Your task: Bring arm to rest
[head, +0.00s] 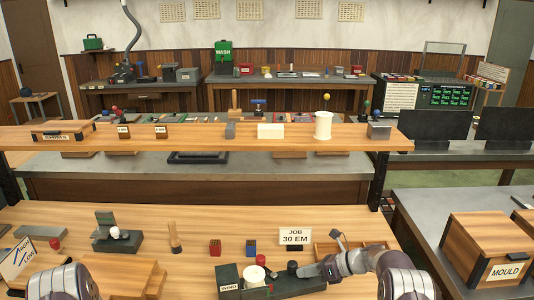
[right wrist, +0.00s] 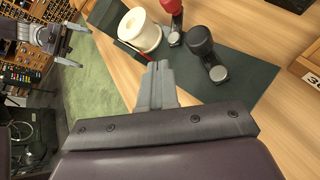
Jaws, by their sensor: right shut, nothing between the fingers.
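My right gripper (head: 310,271) comes in from the lower right of the head view and points left, over the dark winding stand marked WIND (head: 228,284). In the right wrist view its grey fingers (right wrist: 157,85) are together with nothing between them. Beyond the fingertips are a white spool (right wrist: 140,30), a red knob (right wrist: 171,6) and a black knob (right wrist: 200,40) on a dark plate (right wrist: 238,85). I cannot tell whether the fingers touch the stand.
A JOB 30 EM card (head: 295,237), red block (head: 215,247) and blue block (head: 251,247) stand behind the winding stand. A wooden tray (head: 374,247) lies behind my right arm. A raised wooden shelf (head: 205,137) crosses behind the bench. Bare wood shows around mid-bench.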

